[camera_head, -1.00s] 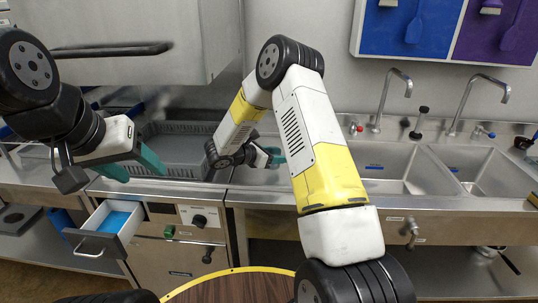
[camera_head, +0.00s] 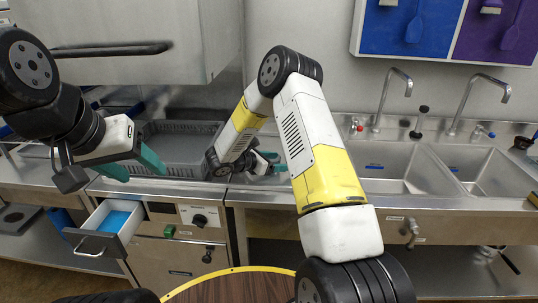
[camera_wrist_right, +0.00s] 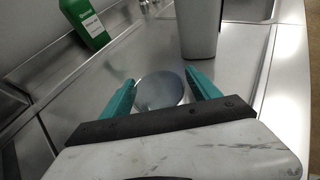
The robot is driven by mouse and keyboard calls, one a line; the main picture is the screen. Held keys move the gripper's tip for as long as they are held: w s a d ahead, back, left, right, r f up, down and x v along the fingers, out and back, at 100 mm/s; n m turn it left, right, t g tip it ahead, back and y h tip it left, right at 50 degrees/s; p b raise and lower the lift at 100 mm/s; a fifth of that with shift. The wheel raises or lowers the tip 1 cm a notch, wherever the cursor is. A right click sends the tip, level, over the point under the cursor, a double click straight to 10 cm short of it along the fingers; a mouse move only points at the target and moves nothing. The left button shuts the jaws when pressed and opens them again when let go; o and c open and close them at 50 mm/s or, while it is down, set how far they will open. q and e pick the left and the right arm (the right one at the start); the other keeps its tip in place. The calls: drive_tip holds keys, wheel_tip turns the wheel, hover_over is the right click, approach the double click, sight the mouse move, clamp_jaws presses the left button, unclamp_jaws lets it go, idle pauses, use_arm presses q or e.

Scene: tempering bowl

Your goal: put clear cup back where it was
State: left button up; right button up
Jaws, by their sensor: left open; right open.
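In the right wrist view, a round, grey, see-through-looking thing (camera_wrist_right: 160,91) stands or lies on the steel counter between the fingertips of my right gripper (camera_wrist_right: 160,88). It may be the clear cup, seen from above; I cannot tell for sure. My right gripper is open with a teal finger on each side of it. In the head view the right gripper (camera_head: 268,162) is low over the counter, partly hidden by its own arm, and no cup shows there. My left gripper (camera_head: 134,165) is open and empty over the counter's front at the left.
A grey crate (camera_head: 178,142) stands on the counter between the grippers. Sinks (camera_head: 385,165) with taps lie to the right. An open drawer (camera_head: 105,226) juts out below left. The right wrist view shows a green bottle (camera_wrist_right: 84,22) and a tall grey container (camera_wrist_right: 200,30) beyond the fingers.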

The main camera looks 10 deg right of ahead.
drive_tip(key=v, duration=1)
drive_tip(key=shift+a+r, duration=0.2)
drive_tip(key=shift+a, duration=0.05)
drive_tip(key=shift+s+a+r, duration=0.35)
drive_tip(key=shift+s+a, duration=0.05)
drive_tip(key=shift+a, duration=0.05)
drive_tip(key=s+d+r+m+g+y, duration=0.45)
drive_tip(key=s+d+r+m, duration=0.45)
drive_tip(key=s+r, duration=0.35)
drive_tip(key=s+a+r+m+t+y, duration=0.2)
drive_tip(key=s+r+m+y, duration=0.2)
drive_tip(key=s, duration=0.4)
drive_tip(key=s+a+r+m+t+y, duration=0.3)
drive_tip(key=s+m+y, duration=0.3)
drive_tip(key=s+m, duration=0.2)
drive_tip(key=shift+r+m, duration=0.5)
